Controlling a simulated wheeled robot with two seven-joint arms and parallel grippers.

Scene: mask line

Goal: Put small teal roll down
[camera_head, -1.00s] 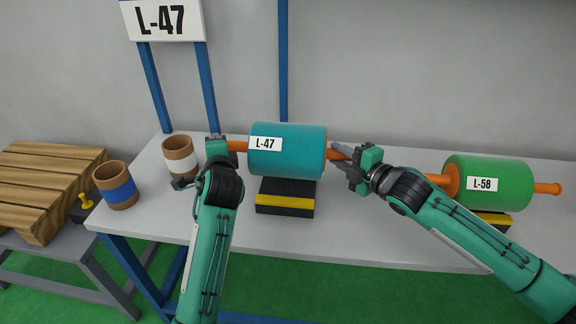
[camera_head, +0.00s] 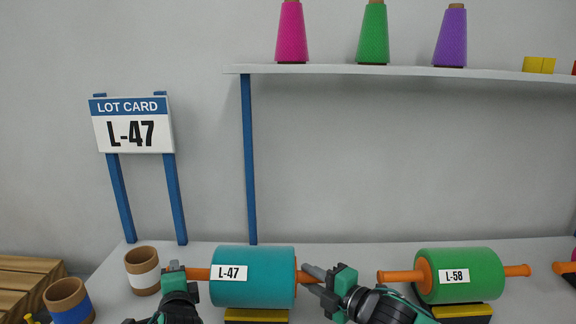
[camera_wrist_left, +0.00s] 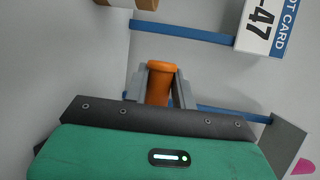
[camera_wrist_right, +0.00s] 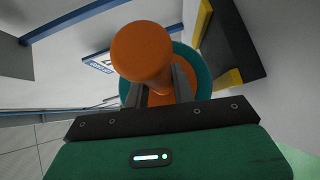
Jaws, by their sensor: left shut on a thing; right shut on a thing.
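The teal roll (camera_head: 262,277), labelled L-47, lies level across the head view with an orange core end on each side. My left gripper (camera_head: 180,273) is shut on the left core end; this orange end (camera_wrist_left: 160,72) shows between the fingers in the left wrist view. My right gripper (camera_head: 314,279) is shut on the right core end, and its round orange tip (camera_wrist_right: 142,52) shows in the right wrist view. A black and yellow cradle (camera_head: 256,315) is directly under the roll. I cannot tell whether the roll touches it.
A green roll (camera_head: 480,272) labelled L-58 rests on another yellow-topped cradle (camera_head: 463,311) to the right. Two brown tubes, one white-banded (camera_head: 142,259) and one blue-banded (camera_head: 66,292), stand left. A lot card L-47 (camera_head: 133,137) and a shelf (camera_head: 400,71) with cones are behind.

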